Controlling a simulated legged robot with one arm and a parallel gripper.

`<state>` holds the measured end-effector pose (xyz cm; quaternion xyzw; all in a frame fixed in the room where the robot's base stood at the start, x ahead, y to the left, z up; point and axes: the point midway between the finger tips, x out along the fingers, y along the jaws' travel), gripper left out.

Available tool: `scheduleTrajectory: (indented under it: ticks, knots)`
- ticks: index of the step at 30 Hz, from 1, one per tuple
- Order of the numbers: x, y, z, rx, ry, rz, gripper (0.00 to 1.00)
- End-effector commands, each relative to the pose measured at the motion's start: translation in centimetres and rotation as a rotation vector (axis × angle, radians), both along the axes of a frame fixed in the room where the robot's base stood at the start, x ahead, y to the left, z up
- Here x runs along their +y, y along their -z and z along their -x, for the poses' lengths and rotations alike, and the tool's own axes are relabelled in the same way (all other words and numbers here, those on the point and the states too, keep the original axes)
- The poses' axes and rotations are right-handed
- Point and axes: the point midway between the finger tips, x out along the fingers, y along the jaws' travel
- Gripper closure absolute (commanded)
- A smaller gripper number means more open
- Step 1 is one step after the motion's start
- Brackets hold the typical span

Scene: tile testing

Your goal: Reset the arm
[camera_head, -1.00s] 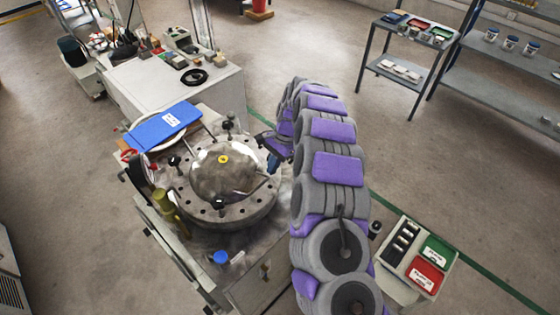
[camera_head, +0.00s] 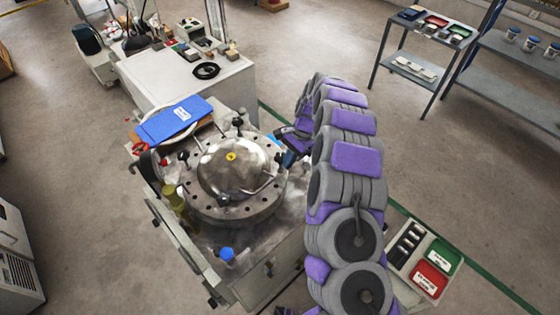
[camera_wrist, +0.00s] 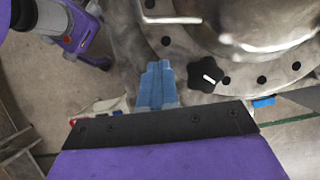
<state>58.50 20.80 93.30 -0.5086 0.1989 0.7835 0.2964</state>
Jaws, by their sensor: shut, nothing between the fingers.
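My arm, grey with purple panels, rises on the right of the head view and bends over toward the machine. My gripper (camera_head: 288,157) is at its end, beside the right rim of the round metal machine (camera_head: 232,165). In the wrist view my gripper's blue fingers (camera_wrist: 157,85) are together with nothing between them. They point toward the machine's drilled flange (camera_wrist: 240,78), near a black star knob (camera_wrist: 205,75). The arm partly hides the gripper in the head view.
A blue clipboard (camera_head: 175,121) lies at the machine's back left. A white bench (camera_head: 185,85) with a black ring (camera_head: 206,71) stands behind. A tray with green and red bins (camera_head: 431,279) is at the lower right. Shelves stand back right. Open floor lies between.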

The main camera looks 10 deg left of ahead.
Motion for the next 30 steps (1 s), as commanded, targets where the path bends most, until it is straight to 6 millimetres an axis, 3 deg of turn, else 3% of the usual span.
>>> scheduleTrajectory:
  ticks: [3,9,15,24,30]
  knots:
    - [-1.0,-3.3,-1.1,-0.017,0.004,-0.004,1.0]
    - [-2.2,-6.5,-2.3,-0.017,0.004,-0.003,1.0]
    - [-2.4,-8.2,-2.7,-0.015,0.003,0.0,1.0]
    - [-2.6,-8.9,-2.7,-0.016,-0.003,-0.005,1.0]
    - [-3.0,-12.5,-0.5,-0.038,-0.073,-0.049,1.0]
